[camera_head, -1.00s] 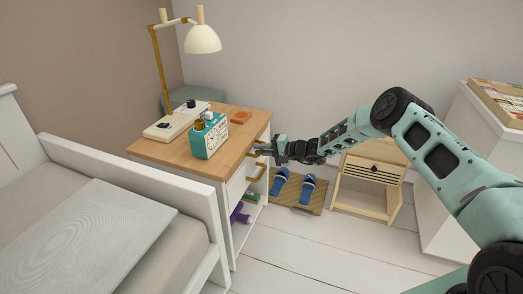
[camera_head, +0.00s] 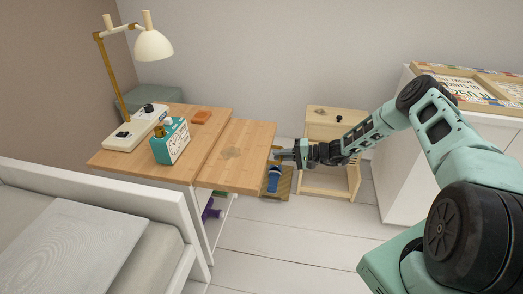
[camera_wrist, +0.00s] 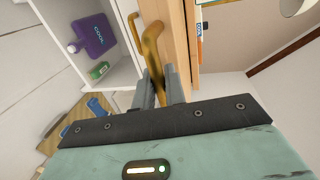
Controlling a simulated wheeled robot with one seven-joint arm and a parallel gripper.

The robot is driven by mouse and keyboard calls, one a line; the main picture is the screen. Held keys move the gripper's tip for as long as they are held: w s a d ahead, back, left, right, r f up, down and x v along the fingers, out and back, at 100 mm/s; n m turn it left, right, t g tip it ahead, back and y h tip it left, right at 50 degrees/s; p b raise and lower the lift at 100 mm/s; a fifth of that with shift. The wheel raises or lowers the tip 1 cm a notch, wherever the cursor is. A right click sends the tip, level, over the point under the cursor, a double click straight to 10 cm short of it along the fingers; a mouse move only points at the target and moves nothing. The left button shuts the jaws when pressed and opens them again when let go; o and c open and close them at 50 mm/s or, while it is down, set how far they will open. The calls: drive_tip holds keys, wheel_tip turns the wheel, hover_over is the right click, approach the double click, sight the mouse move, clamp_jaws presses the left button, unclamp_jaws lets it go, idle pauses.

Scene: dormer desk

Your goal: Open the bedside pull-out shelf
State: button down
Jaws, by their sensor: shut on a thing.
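The bedside pull-out shelf (camera_head: 240,155) is a wooden board that sticks out to the right from the white bedside table (camera_head: 150,155). It stands well out, with its top bare except for a darker patch. My gripper (camera_head: 283,154) is at the front edge of the shelf. In the wrist view my gripper (camera_wrist: 167,90) is shut on the brass handle (camera_wrist: 151,48), a curved bar on the shelf's front. In the head view the handle is hidden.
Purple (camera_wrist: 95,36) and green (camera_wrist: 98,71) items lie in the open compartment below. Blue slippers (camera_head: 274,178) lie on a mat beyond. A wooden stand (camera_head: 330,130) is behind my arm.

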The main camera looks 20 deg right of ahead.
drive_tip(key=shift+f+v, duration=0.2)
drive_tip(key=shift+v, duration=0.75)
drive_tip(key=shift+f+v, duration=0.2)
drive_tip(key=shift+v, duration=0.7)
drive_tip(key=shift+d, duration=0.15)
drive_tip(key=c, duration=1.8)
unclamp_jaws()
drive_tip(key=v, duration=1.7)
drive_tip(key=shift+s+d+r+p, duration=0.1)
drive_tip(key=shift+s+p, duration=0.05)
drive_tip(key=shift+p, duration=0.25)
